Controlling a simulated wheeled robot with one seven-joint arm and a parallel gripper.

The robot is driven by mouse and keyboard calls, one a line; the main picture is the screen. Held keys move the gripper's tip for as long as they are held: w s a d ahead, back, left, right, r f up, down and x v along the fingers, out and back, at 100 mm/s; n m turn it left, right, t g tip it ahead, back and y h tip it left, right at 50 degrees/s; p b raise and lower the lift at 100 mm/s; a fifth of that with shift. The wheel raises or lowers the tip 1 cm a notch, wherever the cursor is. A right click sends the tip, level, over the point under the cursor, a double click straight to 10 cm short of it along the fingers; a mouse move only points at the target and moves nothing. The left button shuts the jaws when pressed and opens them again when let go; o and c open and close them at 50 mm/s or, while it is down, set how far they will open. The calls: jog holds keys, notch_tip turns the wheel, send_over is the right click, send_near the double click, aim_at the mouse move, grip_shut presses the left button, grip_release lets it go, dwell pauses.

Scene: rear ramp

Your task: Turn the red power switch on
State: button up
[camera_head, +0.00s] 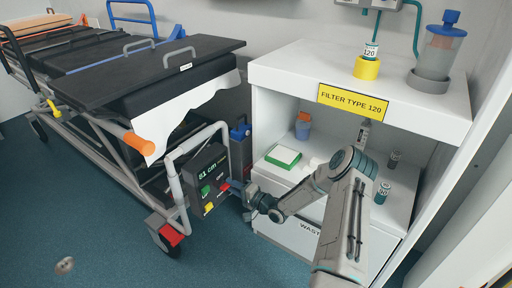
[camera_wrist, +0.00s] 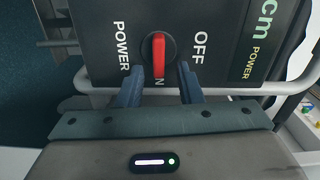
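The red power switch (camera_wrist: 158,56) is a rotary handle on a dark round base, set in a dark panel. In the wrist view its handle stands vertical. Its lower end lies over a partly hidden label ending in "N"; "OFF" is printed at right and "POWER" at left. My gripper (camera_wrist: 161,84) is open, with one blue-grey finger on each side of the handle's lower end and visible gaps to both. In the head view my gripper (camera_head: 234,187) is at the right side of the control box (camera_head: 205,172), which reads "81 cm"; contact is unclear there.
The box hangs by the white tube frame of a stretcher (camera_head: 150,65) at left. A white shelf unit (camera_head: 270,110) stands at right, with a green-and-white box (camera_head: 283,156) and small bottles. A blue container (camera_head: 240,133) is behind the control box.

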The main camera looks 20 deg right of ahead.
jog(key=n, duration=0.4)
jog(key=r+n, duration=0.1)
jog(key=n, duration=0.4)
jog(key=a+n+b, duration=0.1)
jog(key=n, duration=0.3)
jog(key=shift+s+a+r, duration=0.1)
jog(key=shift+s+r, duration=0.2)
jog(key=shift+s, duration=0.05)
jog(key=n, duration=0.4)
jog(key=shift+s+a+b, duration=0.2)
jog(key=shift+a+b, duration=0.05)
jog(key=shift+b, duration=0.1)
jog(key=p+v, duration=0.4)
jog(key=v, duration=1)
notch_tip(320, 180, up, 30)
jog(key=w+d+m+g+h+p, duration=0.1)
jog(key=d+g+h+p, duration=0.1)
jog(key=g+h+p, duration=0.4)
jog(key=shift+w+d+f+h+p, duration=0.25)
jog(key=shift+h+p, duration=1.85)
jog(key=shift+p, duration=3.1)
jog(key=shift+d+r, duration=0.1)
